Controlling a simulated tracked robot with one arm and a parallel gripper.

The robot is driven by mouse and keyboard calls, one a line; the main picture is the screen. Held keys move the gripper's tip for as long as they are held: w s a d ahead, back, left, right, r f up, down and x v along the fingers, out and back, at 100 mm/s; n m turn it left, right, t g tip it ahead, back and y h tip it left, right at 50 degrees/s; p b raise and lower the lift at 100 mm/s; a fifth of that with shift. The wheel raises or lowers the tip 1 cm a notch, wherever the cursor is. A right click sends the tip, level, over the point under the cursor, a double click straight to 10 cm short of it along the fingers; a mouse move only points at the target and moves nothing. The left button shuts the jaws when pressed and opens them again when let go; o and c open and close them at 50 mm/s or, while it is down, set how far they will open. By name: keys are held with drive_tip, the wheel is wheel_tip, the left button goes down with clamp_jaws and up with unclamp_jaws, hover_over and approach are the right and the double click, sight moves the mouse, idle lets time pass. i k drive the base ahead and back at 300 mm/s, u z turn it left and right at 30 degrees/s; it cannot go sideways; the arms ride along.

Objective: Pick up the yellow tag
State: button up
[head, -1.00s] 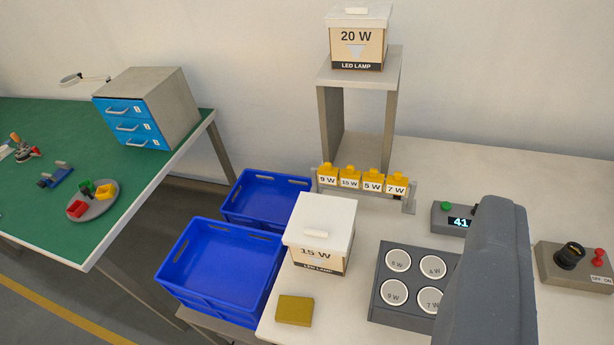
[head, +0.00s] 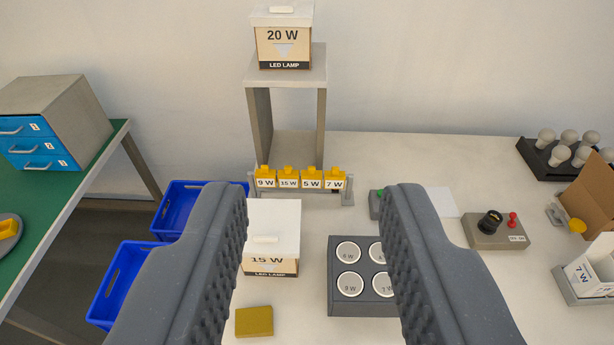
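Several yellow tags hang side by side on a small grey rack, marked 9 W (head: 265,177), 15 W (head: 288,177), 5 W (head: 311,178) and 7 W (head: 335,179). All of them show between my fingertips in the picture. My gripper (head: 314,192) is open and empty, with one dark grey ribbed finger on each side of the view. The fingers hide part of the blue bins, the tester and the lamp tray. I cannot tell how far the tags are from the fingertips.
A 15 W box (head: 271,240) and a socket block (head: 347,310) stand in front of the rack. A grey stand (head: 260,125) bearing a 20 W box (head: 283,45) is behind it. An olive block (head: 254,321) lies at the front.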

sight(311, 178)
drive_tip(key=u, duration=0.05)
drive_tip(key=i, duration=1)
drive_tip(key=z, duration=0.1)
